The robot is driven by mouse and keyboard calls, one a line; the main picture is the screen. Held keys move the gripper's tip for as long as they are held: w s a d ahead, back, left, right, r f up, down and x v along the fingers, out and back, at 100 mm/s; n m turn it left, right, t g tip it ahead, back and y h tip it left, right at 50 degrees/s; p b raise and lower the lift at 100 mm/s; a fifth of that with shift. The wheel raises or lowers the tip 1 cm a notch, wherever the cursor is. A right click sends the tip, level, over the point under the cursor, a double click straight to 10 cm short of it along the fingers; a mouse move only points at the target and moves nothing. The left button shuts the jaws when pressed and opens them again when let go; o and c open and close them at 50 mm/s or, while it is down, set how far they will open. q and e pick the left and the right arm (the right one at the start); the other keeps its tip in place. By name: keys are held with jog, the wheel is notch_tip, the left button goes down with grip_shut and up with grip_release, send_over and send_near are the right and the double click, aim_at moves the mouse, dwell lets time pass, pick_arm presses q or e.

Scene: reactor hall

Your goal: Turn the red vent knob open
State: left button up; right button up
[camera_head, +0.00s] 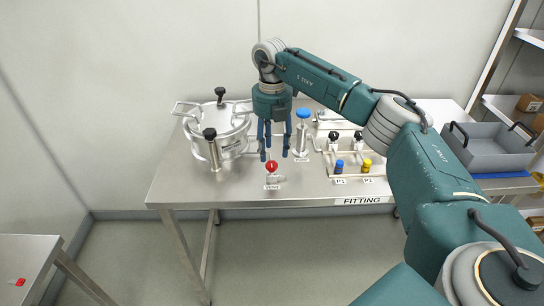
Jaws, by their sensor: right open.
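The red vent knob (271,166) stands near the front edge of the steel table, with a small label (272,187) in front of it that seems to read VENT. My right gripper (274,155) points down with its fingers apart and empty, just above and behind the knob in the picture. I cannot tell whether a finger touches the knob. The knob's stem is mostly hidden below its red top. My left gripper is not in view.
A steel pressure vessel (229,128) with black knobs stands left of the vent. A blue-topped valve (303,114) and the P1 and P2 fittings, blue (339,166) and yellow (366,165), stand right. A grey bin (485,150) sits far right. The table's front left is clear.

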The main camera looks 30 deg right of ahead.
aim_at(272, 163)
jog(key=shift+f+p, duration=0.4)
jog(key=shift+f, duration=1.9)
jog(key=shift+c, duration=0.3)
jog(key=c, duration=1.1)
